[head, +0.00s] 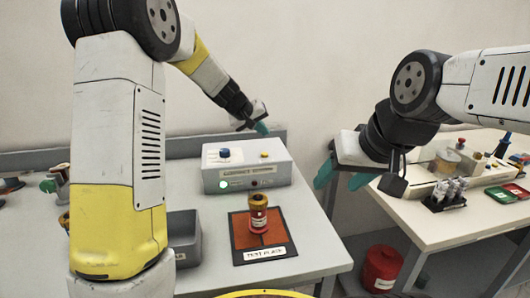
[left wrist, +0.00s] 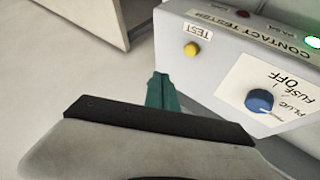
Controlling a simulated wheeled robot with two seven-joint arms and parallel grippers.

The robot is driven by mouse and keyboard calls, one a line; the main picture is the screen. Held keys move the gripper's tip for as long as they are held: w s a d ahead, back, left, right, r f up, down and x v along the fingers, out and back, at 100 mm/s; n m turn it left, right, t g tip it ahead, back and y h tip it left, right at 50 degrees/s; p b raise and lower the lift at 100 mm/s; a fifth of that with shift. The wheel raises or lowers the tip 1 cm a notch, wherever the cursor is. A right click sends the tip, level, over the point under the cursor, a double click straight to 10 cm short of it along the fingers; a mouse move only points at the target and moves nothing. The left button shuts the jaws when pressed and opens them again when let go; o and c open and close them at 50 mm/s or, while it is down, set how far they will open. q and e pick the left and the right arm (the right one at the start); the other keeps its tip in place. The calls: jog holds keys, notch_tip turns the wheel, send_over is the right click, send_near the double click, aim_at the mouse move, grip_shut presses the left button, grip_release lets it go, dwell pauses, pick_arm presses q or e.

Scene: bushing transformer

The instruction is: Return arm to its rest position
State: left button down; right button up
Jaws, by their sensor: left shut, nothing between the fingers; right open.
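My left gripper (head: 262,128) is shut and empty, with teal fingertips above and behind the grey contact tester box (head: 250,180). In the left wrist view its fingers (left wrist: 162,92) are together beside the contact tester (left wrist: 225,65), near the yellow test button (left wrist: 191,50) and the blue knob (left wrist: 259,101). A green light (head: 223,184) is lit on the tester. My right gripper (head: 340,182) is open and empty, fingers pointing down, by the right table's left end.
A grey bin (head: 184,238) sits left of the test pad, partly hidden by my left arm. The right table holds a black rack (head: 444,197), a device and red and green trays (head: 503,194).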

pick_arm(q)
jog(key=s+a+r+m, duration=0.1)
jog(key=s+a+r, duration=0.25)
jog(key=s, duration=0.55)
jog(key=s+a+r+m, duration=0.1)
jog(key=s+a+r, duration=0.3)
jog(key=s, duration=0.5)
jog(key=s+a+f+y, duration=0.1)
jog(key=s+a, duration=0.2)
jog(key=s, duration=0.7)
jog(key=s+a+f+g+y, duration=0.1)
jog(key=s+a+y, duration=0.1)
jog(key=s, duration=0.8)
jog(key=shift+s+a, duration=0.15)
jog(key=shift+a, duration=0.4)
